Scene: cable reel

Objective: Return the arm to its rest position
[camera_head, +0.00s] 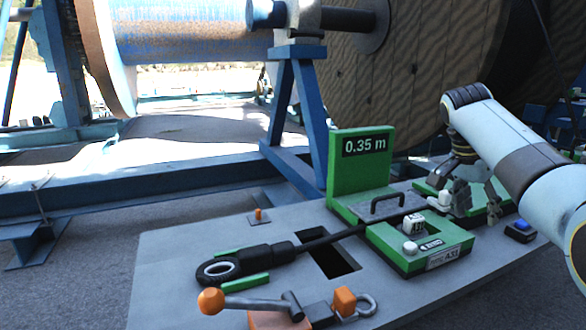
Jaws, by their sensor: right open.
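My right arm comes in from the right edge. Its gripper (469,198) points down over the right part of the green fixture (432,252). Its fingers are apart, one beside a small white part and one further right. I cannot tell whether they touch anything. A black rod with a ring end (218,270) lies across the grey table plate (185,252) and runs up to the fixture. My left gripper is not in view.
A green upright panel (361,160) reads 0.35 m. A black handle (386,203) stands before it. An orange-knobbed lever (212,301) and shackle (366,304) are in front. The plate has a dark rectangular opening (338,264). A large reel (430,70) and blue stand (314,120) rise behind.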

